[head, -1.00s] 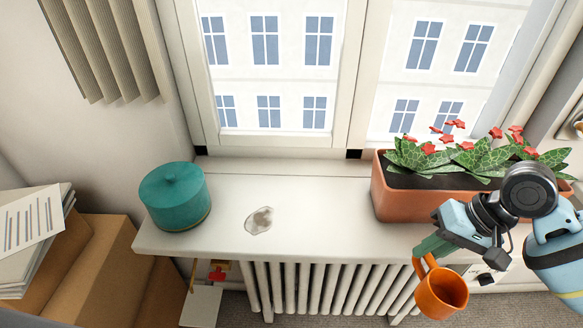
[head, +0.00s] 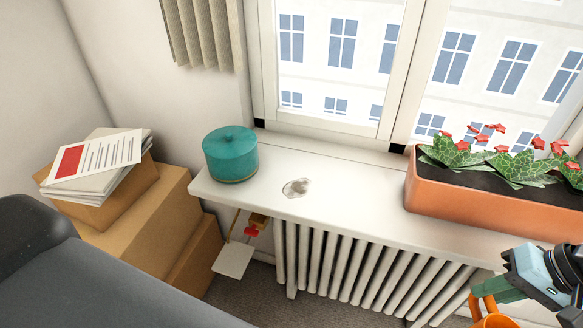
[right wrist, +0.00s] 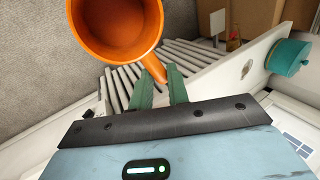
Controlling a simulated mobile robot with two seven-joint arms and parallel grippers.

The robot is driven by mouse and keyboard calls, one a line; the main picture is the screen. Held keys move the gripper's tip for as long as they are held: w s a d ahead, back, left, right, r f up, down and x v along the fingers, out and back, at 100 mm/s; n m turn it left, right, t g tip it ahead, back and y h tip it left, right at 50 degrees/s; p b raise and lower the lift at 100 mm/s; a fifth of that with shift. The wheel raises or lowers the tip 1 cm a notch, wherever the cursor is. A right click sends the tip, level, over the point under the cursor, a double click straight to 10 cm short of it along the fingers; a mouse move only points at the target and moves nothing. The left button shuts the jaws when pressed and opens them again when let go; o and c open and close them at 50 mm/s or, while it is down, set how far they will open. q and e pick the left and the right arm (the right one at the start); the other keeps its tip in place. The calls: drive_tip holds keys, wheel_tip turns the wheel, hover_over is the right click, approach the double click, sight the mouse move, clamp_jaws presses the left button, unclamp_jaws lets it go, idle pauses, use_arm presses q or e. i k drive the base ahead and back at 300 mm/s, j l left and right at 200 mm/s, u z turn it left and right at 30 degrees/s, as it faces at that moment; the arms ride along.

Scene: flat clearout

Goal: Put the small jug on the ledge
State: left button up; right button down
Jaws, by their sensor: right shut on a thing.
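The small orange jug (head: 492,317) is at the bottom right of the head view, cut off by the lower edge. My right gripper (head: 484,292) is shut on its handle and holds it in front of the ledge, over the radiator side. In the right wrist view the jug (right wrist: 112,25) hangs beyond the fingers (right wrist: 160,92), its handle between them, its open mouth showing. The white ledge (head: 340,205) runs under the window, above the radiator. My left gripper is not in view.
A terracotta planter (head: 490,208) with red flowers fills the right. Ledge between is bare. Boxes with papers (head: 95,165) stand left.

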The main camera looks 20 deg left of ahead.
sight(236, 264)
drive_tip(key=u, duration=1.9)
